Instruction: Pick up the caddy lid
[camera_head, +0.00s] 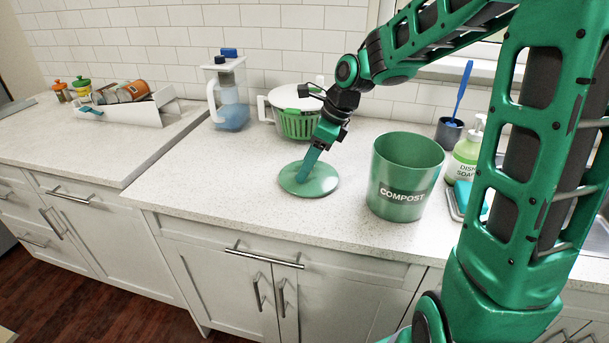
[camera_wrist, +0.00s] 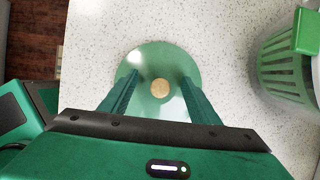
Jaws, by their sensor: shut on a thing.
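The caddy lid (camera_head: 325,184) is a flat green disc at the counter's middle, left of the green compost caddy (camera_head: 404,170). In the wrist view the lid (camera_wrist: 160,58) shows a round tan knob (camera_wrist: 161,88) at its centre. My gripper (camera_head: 304,178) reaches down onto the lid, and in the wrist view its fingers (camera_wrist: 158,84) stand on either side of the knob. The gripper is shut on the lid at its knob; the exact contact is hard to see. The lid looks level, on or very close to the counter. The caddy stands upright with its top open.
A white pot with a green slatted basket (camera_head: 297,125) stands behind the lid. A water pitcher (camera_head: 231,100) is to its left. A dish soap bottle (camera_head: 465,155) and a dark cup with a blue brush (camera_head: 449,132) stand right of the caddy. The counter left of the lid is clear.

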